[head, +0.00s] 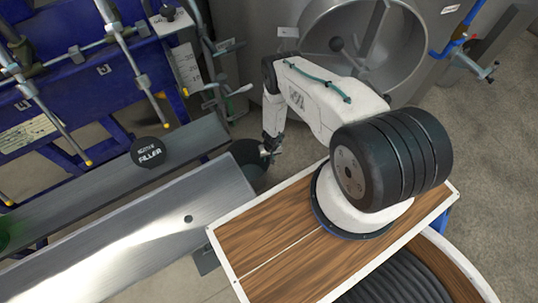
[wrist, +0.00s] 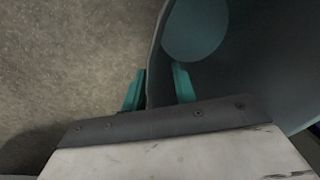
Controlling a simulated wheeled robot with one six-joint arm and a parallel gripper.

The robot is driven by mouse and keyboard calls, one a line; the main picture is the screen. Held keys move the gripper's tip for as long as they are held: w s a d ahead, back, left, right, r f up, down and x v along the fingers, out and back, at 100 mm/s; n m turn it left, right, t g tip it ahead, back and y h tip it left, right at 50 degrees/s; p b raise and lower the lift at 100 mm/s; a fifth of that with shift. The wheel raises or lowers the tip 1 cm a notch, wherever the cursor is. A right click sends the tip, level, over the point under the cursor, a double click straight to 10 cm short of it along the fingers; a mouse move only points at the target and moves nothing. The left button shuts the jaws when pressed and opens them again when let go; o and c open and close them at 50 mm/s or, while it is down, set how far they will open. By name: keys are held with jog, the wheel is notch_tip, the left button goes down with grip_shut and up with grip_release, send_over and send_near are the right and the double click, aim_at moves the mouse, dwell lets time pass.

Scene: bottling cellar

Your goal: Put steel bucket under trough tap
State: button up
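The steel bucket (head: 243,153) stands in the gap beyond the steel bench in the head view, partly hidden by my gripper and the bench edge. In the wrist view the bucket (wrist: 235,75) fills the right side, its inside and round bottom showing. My gripper (wrist: 158,88) has its two teal fingers on either side of the bucket's rim, with a gap between the wall and the right finger. In the head view my gripper (head: 268,152) is at the bucket's near right rim. I cannot tell which fitting is the trough tap.
A long steel bench (head: 130,235) and a narrower one with a black "filler" knob (head: 148,152) lie left. A blue filler rack (head: 60,70) stands behind them. A tank with a round door (head: 365,40) is at the back. A valve on a blue pipe (head: 478,68) juts out right.

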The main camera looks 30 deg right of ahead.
jog(key=r, duration=0.7)
jog(key=shift+d+r, duration=0.1)
jog(key=shift+d, duration=0.3)
jog(key=shift+c, duration=0.2)
